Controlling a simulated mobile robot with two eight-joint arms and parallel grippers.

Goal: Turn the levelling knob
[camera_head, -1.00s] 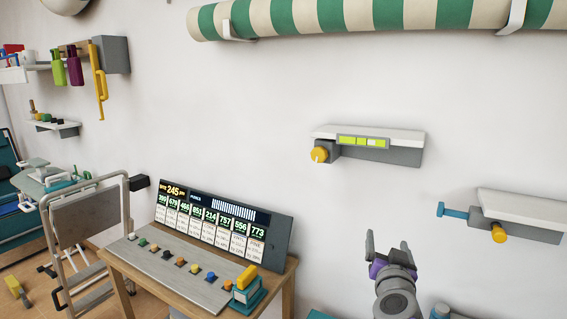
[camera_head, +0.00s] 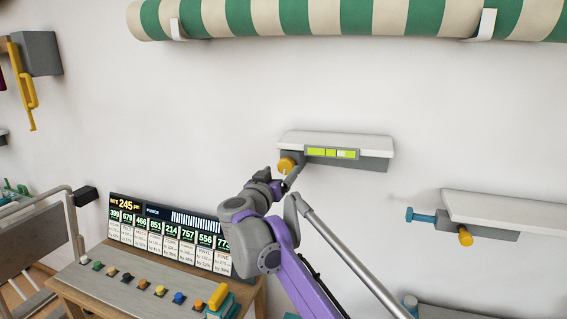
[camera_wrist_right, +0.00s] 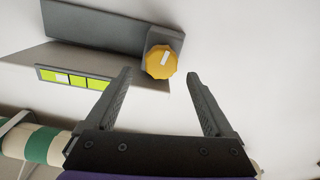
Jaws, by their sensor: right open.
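The levelling knob (camera_head: 287,165) is yellow and faceted. It sits on a grey block at the left end of a white-topped wall shelf (camera_head: 345,141) with a green level display (camera_head: 330,153). In the right wrist view the knob (camera_wrist_right: 161,62) shows a white mark and lies ahead of the fingertips, between their lines. My right gripper (camera_wrist_right: 158,80) is open and empty, its fingers apart and not around the knob. In the head view my right gripper (camera_head: 286,180) is just below the knob, partly hidden by my arm. My left gripper is not in view.
A second wall shelf (camera_head: 490,208) at the right has a blue handle (camera_head: 420,216) and a yellow knob (camera_head: 465,236). A console table with a display board (camera_head: 165,232) stands below left. A green-striped roll (camera_head: 320,18) hangs above on brackets. The wall around the shelf is clear.

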